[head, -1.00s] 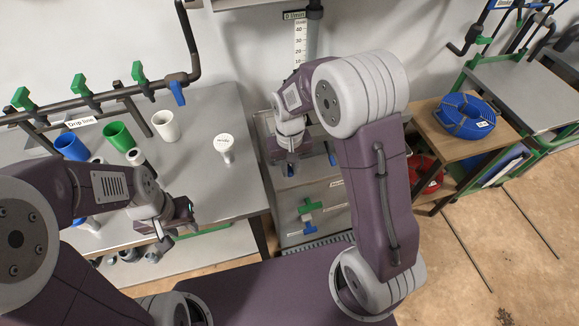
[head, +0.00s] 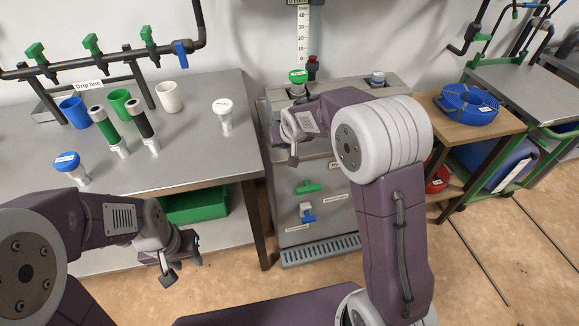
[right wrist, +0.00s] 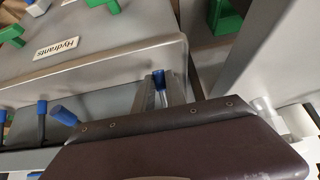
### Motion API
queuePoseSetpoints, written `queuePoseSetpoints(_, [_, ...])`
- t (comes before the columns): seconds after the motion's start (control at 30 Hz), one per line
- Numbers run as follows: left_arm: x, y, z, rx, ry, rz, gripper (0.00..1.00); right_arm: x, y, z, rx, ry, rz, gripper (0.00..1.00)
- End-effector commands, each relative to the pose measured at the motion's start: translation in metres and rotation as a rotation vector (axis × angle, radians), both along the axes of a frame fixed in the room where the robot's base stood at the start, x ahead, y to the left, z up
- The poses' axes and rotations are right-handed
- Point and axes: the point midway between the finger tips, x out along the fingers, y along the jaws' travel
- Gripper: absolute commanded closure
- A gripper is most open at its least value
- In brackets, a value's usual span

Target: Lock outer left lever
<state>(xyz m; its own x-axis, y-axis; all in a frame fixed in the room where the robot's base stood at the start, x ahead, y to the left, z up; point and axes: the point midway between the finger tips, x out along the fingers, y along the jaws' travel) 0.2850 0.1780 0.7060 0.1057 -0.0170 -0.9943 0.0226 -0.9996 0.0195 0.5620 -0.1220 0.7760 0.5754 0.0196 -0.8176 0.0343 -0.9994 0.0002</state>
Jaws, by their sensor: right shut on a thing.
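The grey steel cabinet (head: 318,239) stands beyond my right arm in the head view; its top edge and "Hydrants" label (right wrist: 57,48) show in the right wrist view. Blue-tipped levers line that edge, including two to the left (right wrist: 62,115) (right wrist: 41,108). My right gripper (right wrist: 161,97) is shut on another blue-tipped lever (right wrist: 158,77), which shows between its fingers. In the head view the right gripper (head: 292,158) is at the cabinet's upper front, and my arm hides the levers there. My left gripper (head: 180,272) is open and empty in front of the table.
A metal table (head: 205,160) at left bears cups and valve-topped pieces, with a green bin (head: 195,206) below. Green (head: 308,187) and blue (head: 308,213) taps are on the cabinet front. A wooden stand (head: 455,115) with a blue hose coil (head: 468,103) is at right. Floor in front is clear.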

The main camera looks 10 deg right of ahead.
Motion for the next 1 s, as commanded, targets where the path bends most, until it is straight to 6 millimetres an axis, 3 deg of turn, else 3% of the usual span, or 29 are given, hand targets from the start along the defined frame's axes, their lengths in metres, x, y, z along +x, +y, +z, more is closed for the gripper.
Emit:
queuePoseSetpoints(0.03, [0.000,0.000,-0.039,0.000,0.000,0.000,0.64,0.004,0.001,-0.021,0.003,-0.047,0.001,1.00])
queuePoseSetpoints(0.1, [0.000,0.000,-0.066,0.000,0.000,0.000,0.64,0.007,0.001,-0.025,0.005,-0.101,0.002,1.00])
queuePoseSetpoints(0.3, [0.000,0.000,-0.139,0.000,0.000,0.000,0.64,0.015,0.001,-0.032,0.010,-0.247,0.001,1.00])
queuePoseSetpoints(0.5, [0.001,0.000,-0.198,0.000,0.000,0.000,0.64,0.021,0.001,-0.032,0.014,-0.365,0.001,1.00])
queuePoseSetpoints(0.7, [0.001,0.000,-0.236,0.000,0.000,0.000,0.64,0.026,0.001,-0.030,0.018,-0.448,0.000,1.00])
queuePoseSetpoints(1.0, [0.001,0.000,-0.259,0.000,0.000,0.000,0.64,0.030,0.001,-0.025,0.018,-0.505,0.001,1.00])
